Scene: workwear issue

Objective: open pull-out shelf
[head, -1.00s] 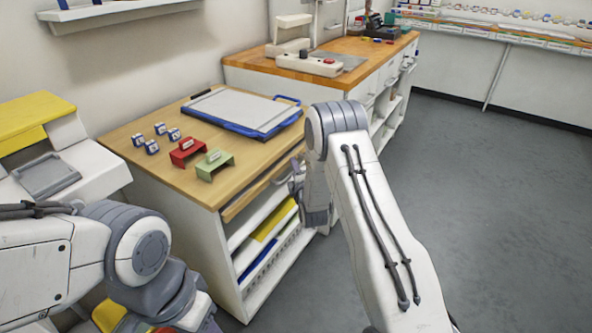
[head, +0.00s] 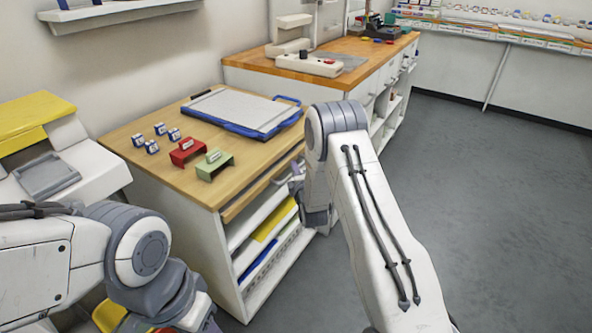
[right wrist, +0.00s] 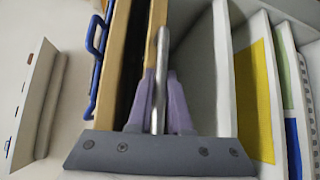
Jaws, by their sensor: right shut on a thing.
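The pull-out shelf (head: 238,204) shows as a wooden-edged board under the top of the near bench. It looks pushed in or nearly so; its far part is hidden by my right arm. My right gripper (head: 296,184) is at the shelf's front edge. In the right wrist view, its two fingers (right wrist: 159,85) are shut on a metal bar handle (right wrist: 162,50), one finger on each side, next to the shelf's wooden front (right wrist: 151,45). My left arm is at the lower left of the head view; its gripper is not seen.
The near bench top (head: 135,160) holds a blue-rimmed board (head: 240,108), red (head: 188,151) and green (head: 214,164) bracket-like blocks and several small labelled blocks. Open shelves with yellow and blue items (head: 265,228) lie below. The grey floor (head: 480,200) at right is clear.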

